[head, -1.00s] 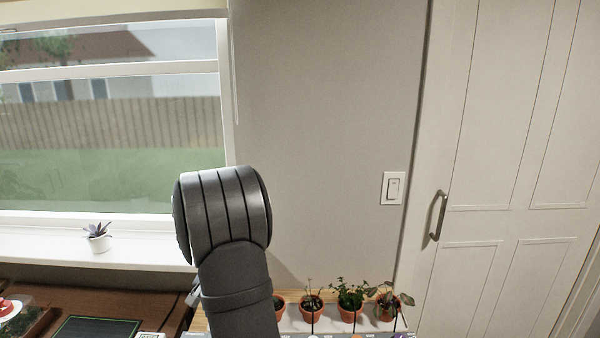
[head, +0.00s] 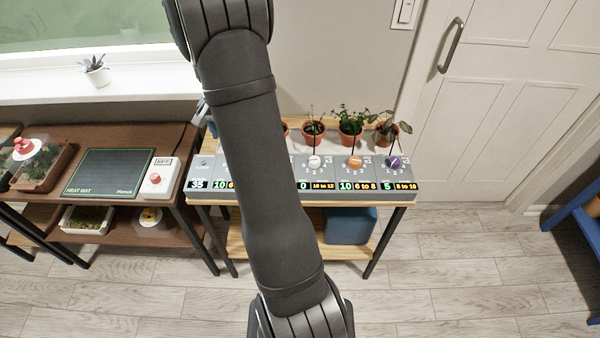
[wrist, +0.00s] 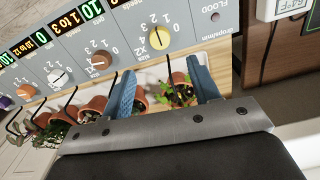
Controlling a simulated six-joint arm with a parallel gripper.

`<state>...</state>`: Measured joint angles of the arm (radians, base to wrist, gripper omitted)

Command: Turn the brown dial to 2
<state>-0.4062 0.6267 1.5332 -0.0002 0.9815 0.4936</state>
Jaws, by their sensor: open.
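The brown dial (wrist: 100,64) shows in the wrist view on the sloped grey control panel (wrist: 130,22), which appears roughly upside down there. Numbers are printed around it, but I cannot tell which one its pointer marks. In the head view my arm hides it. My gripper (wrist: 161,64) is open and empty, its two blue fingers apart in front of the panel. The brown dial lies to the left of the left finger, and the yellow dial (wrist: 158,39) lies beyond the gap between the fingers. Neither finger visibly touches a dial.
A white dial (head: 314,161), an orange dial (head: 355,162) and a purple dial (head: 394,163) stand along the same panel. Potted plants (head: 351,132) stand behind it, with thin stalks. A heat mat (head: 110,172) and a control box (head: 155,178) lie on the brown table to the left.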

